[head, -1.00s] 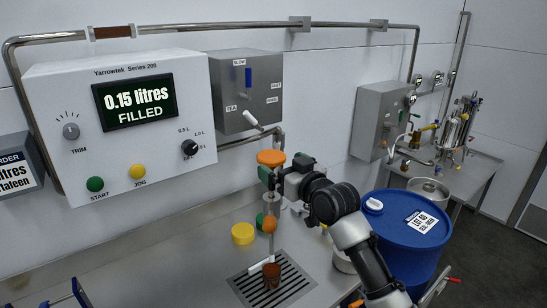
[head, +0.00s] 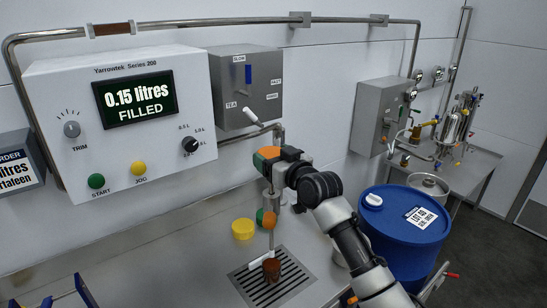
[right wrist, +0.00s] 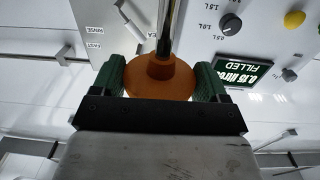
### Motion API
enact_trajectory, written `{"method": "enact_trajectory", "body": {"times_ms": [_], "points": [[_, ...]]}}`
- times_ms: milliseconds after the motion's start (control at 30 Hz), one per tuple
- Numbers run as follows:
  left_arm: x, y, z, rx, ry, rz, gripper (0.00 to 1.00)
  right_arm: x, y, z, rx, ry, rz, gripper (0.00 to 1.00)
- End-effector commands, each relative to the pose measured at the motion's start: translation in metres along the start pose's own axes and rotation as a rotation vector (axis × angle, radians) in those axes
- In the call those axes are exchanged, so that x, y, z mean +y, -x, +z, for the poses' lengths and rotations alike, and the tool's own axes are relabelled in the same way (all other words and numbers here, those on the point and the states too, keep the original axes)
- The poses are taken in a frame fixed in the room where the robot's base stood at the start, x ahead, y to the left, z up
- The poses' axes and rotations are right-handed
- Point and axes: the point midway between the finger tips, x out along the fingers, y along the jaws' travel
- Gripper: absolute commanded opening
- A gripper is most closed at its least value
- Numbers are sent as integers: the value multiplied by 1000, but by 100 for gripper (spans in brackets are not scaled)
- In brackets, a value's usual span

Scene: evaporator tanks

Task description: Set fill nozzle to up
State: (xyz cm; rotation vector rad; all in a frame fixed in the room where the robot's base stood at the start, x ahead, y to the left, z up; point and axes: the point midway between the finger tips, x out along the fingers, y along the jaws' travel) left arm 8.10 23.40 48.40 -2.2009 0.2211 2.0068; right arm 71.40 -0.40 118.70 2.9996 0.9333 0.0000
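The fill nozzle is a thin vertical tube (head: 271,240) over the drain grate, with an orange ball (head: 270,219) partway up and an orange round knob (head: 268,153) near its top. My right gripper (head: 268,158) is at the knob. In the right wrist view, the knob (right wrist: 160,78) sits between the two green fingers (right wrist: 160,85), its edges against both, so the gripper looks shut on it. A brown cup (head: 271,268) stands under the tube. My left gripper is not in view.
The white control box (head: 120,120) reads 0.15 litres FILLED. A grey box (head: 245,90) with a white lever (head: 240,117) is on the wall behind. A yellow cap (head: 243,229) lies on the bench. A blue drum (head: 400,228) stands at right, close to my right arm.

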Motion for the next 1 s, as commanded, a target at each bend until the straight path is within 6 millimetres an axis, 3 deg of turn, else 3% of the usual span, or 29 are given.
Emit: {"method": "enact_trajectory", "body": {"times_ms": [33,200,433,1000], "points": [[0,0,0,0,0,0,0,0,0,0,0,0,0,56],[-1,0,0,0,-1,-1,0,0,0,0,0,0,0,32],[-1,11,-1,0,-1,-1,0,0,0,-17,2,0,0,32],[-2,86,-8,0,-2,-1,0,0,0,-152,10,1,0,32]]}}
